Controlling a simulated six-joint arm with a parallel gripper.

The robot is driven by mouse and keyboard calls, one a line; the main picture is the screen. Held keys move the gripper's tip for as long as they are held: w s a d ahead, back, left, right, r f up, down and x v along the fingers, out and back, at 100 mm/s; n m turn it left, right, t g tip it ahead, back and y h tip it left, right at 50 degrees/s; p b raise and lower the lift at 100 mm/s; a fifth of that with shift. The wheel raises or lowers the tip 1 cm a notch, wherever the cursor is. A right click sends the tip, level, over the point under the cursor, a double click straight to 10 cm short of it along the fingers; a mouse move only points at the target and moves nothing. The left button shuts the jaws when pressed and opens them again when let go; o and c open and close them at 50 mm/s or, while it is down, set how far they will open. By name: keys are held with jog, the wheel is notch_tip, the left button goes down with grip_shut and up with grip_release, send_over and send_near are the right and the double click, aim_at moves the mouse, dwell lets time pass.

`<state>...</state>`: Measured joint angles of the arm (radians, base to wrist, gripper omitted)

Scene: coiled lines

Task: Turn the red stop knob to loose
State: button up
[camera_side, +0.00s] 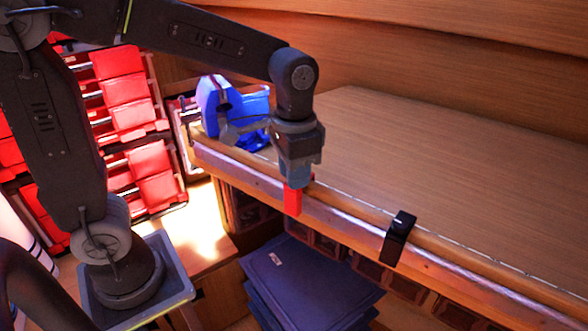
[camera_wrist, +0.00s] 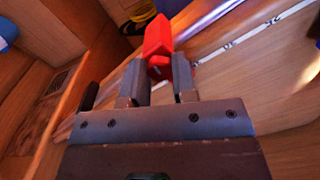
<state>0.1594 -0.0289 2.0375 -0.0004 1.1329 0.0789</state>
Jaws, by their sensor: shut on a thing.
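The red stop knob (camera_side: 292,200) sits at the wooden counter's front edge, by the pale line that runs along it. My gripper (camera_side: 297,181) points down onto it from above. In the wrist view the red knob (camera_wrist: 158,45) shows between and beyond the two fingers of my gripper (camera_wrist: 160,72), which are shut on it. The fingers hide part of the knob. I cannot read any mark on it that tells its setting.
A black clamp-like piece (camera_side: 398,238) sits on the same edge to the right. Blue objects (camera_side: 232,105) stand at the counter's far left end. Red bins (camera_side: 125,90) fill a rack at left. Dark blue folded items (camera_side: 305,285) lie below. The counter top (camera_side: 430,170) is clear.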

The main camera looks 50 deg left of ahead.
jog(key=shift+n, duration=1.6)
jog(key=o, duration=0.9)
jog(key=shift+o, duration=0.2)
notch_tip(320, 180, up, 14)
jog(key=shift+f, duration=0.15)
